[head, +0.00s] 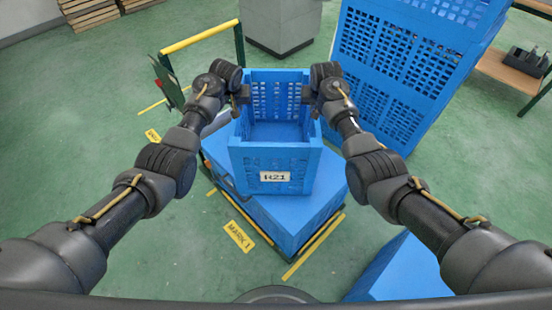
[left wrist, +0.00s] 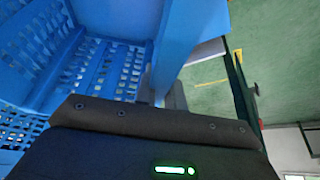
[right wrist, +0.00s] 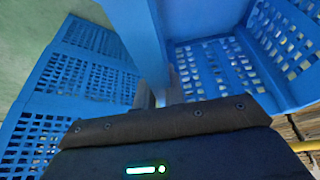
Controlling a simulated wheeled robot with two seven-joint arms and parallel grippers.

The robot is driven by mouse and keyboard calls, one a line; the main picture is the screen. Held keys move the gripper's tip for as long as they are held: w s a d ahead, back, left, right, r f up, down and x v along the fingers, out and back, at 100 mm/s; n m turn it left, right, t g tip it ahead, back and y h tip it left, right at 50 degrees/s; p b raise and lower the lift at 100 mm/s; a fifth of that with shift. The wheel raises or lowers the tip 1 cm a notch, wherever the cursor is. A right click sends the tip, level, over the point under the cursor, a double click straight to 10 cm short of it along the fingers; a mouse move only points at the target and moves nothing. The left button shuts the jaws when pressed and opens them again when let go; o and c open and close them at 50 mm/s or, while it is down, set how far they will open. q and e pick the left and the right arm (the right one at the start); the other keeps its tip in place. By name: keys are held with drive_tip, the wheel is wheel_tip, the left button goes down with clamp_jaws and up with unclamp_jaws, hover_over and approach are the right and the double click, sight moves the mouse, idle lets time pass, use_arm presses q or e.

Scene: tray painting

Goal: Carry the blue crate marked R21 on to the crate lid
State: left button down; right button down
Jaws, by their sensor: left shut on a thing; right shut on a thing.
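The blue crate marked R21 (head: 275,158) is upright and open-topped, with its label on the near wall; it looks empty. My left gripper (head: 243,95) is shut on its left wall and my right gripper (head: 308,95) on its right wall. The crate wall also shows in the left wrist view (left wrist: 185,35) and right wrist view (right wrist: 205,20). Below the crate is a flat blue top (head: 312,212), apparently the crate lid, turned at an angle to the crate. The crate covers much of it. I cannot tell whether the two touch.
The blue top sits on a trolley with a yellow handle (head: 200,38). A tall stack of blue crates (head: 385,75) stands close at the right. Another blue surface (head: 405,272) is at the lower right. A floor tag reads MARK 1 (head: 239,236). Green floor is clear at left.

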use_arm(q)
drive_tip(key=c, duration=1.9)
unclamp_jaws()
drive_tip(key=shift+a+f, duration=0.1)
drive_tip(key=shift+f, duration=0.2)
use_arm(e)
drive_tip(key=c, duration=1.9)
unclamp_jaws()
drive_tip(key=shift+f, duration=0.3)
use_arm(q)
drive_tip(key=o, duration=0.4)
drive_tip(key=shift+r, duration=0.15)
use_arm(e)
drive_tip(key=o, duration=0.4)
drive_tip(key=shift+r, duration=0.15)
use_arm(q)
drive_tip(key=shift+s, duration=0.1)
drive_tip(key=shift+r, duration=0.1)
drive_tip(key=v, duration=1.1)
drive_tip(key=shift+s+r, duration=0.25)
drive_tip(key=shift+r, duration=0.1)
use_arm(e)
drive_tip(key=shift+r, duration=0.1)
drive_tip(key=v, duration=1.2)
drive_tip(key=shift+s, duration=0.1)
